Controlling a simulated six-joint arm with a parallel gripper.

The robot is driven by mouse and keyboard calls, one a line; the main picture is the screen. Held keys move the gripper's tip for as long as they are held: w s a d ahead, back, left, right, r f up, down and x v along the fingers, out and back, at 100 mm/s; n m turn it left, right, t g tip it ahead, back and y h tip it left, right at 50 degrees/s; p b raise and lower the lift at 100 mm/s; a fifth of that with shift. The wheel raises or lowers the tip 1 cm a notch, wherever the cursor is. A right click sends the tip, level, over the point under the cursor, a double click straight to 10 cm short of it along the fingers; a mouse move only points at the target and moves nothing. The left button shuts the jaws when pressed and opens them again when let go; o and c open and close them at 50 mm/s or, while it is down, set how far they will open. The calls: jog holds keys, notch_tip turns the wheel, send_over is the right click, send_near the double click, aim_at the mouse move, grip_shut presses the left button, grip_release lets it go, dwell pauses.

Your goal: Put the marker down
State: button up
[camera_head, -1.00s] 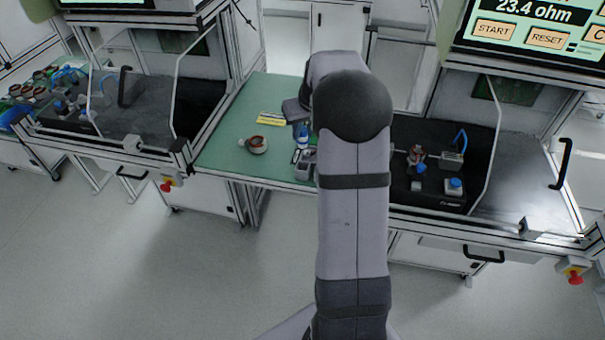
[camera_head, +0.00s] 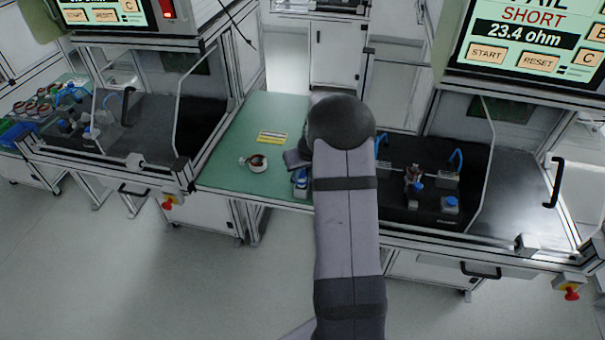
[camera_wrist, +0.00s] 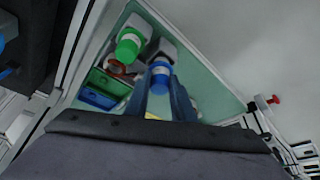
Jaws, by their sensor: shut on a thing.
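The blue marker (camera_wrist: 160,78) is between the two blue-grey fingers of my gripper (camera_wrist: 168,100) in the wrist view, and the gripper is shut on it. A grey block-like holder (camera_wrist: 161,50) shows right behind the blue marker. I cannot tell whether the marker is seated in it. A green marker (camera_wrist: 128,45) stands in a second grey holder beside it. In the head view my gripper (camera_head: 299,172) is low over the right part of the green table (camera_head: 225,165), mostly hidden by my arm.
A stator (camera_head: 257,162) and a yellow label (camera_head: 272,137) lie on the green table left of my gripper. Test enclosures flank the table; the right one holds a black fixture (camera_head: 415,205). In the wrist view, a green bin and a blue bin (camera_wrist: 98,96) lie left of the markers.

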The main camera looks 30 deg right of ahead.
jog(key=shift+f, duration=0.6)
jog(key=shift+f+b, duration=0.35)
jog(key=shift+f, duration=0.05)
jog(key=shift+f, duration=0.1)
jog(key=o, duration=1)
jog(key=shift+r+p, duration=0.45)
jog(key=shift+r, duration=0.1)
jog(key=b+v, duration=0.3)
jog(key=v, duration=0.9)
